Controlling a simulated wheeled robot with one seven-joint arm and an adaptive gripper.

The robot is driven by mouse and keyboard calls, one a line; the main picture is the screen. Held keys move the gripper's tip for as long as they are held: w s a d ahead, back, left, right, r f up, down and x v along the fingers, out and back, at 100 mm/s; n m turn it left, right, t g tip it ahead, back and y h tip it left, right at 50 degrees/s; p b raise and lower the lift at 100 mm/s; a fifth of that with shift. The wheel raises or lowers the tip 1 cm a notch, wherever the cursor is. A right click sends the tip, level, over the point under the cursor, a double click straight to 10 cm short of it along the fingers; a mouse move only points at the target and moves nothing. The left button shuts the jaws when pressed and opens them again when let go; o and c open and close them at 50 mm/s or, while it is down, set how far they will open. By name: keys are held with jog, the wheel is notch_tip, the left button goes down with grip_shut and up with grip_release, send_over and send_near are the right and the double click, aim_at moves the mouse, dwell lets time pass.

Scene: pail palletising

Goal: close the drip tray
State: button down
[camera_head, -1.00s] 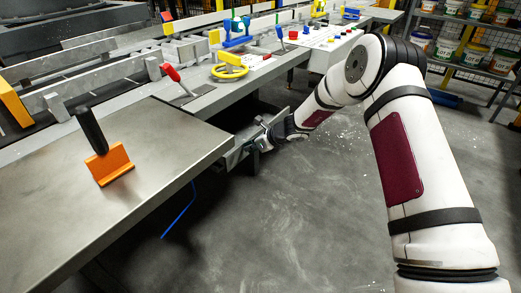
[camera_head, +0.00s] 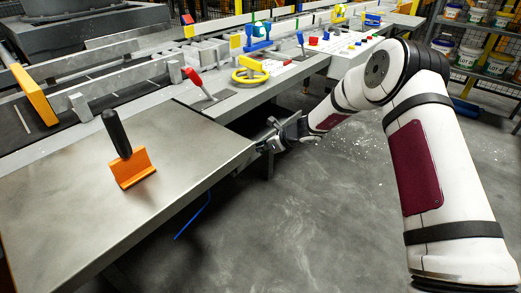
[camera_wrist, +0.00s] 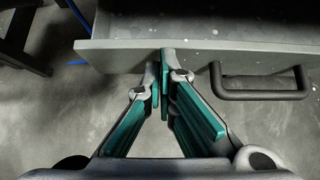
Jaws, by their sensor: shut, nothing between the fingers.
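The drip tray shows in the wrist view as a grey front panel (camera_wrist: 120,44) with a dark bar handle (camera_wrist: 262,95) on its right part. A dark surface with pale specks lies behind the panel's top edge. My gripper (camera_wrist: 164,62) is shut and empty. Its fingertips are at the panel, left of the handle, and appear to touch it. The handle is not held. In the head view my gripper (camera_head: 268,143) is low beside the right edge of the steel table, and the tray is mostly hidden there by the gripper and the table.
An orange scraper with a black handle (camera_head: 127,152) stands on the steel table (camera_head: 60,200). A yellow handwheel (camera_head: 250,72) and a red-tipped lever (camera_head: 197,80) are on the bench behind. Shelves with pails (camera_head: 480,40) stand at the back right. The floor (camera_head: 300,220) in front is clear.

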jog(key=v, duration=1.1)
jog(key=s+r+n+g+h, duration=0.1)
jog(key=s+r+n+g, duration=0.3)
jog(key=s+r+n, duration=1.45)
jog(key=s+d+r+n+g+h, duration=0.15)
jog(key=s+d, duration=0.35)
jog(key=s, duration=0.7)
jog(key=s+d+n+h, duration=0.3)
jog(key=s+d, duration=0.1)
jog(key=s, duration=0.8)
jog(key=s+d+r+n+h, duration=0.1)
jog(key=s+d+n+h, duration=0.3)
jog(key=s, duration=0.7)
notch_tip(320, 180, up, 29)
jog(key=d+m+t+y+p, duration=0.1)
jog(key=t+y+p, duration=0.1)
jog(key=p, duration=2.5)
jog(key=shift+t, duration=0.85)
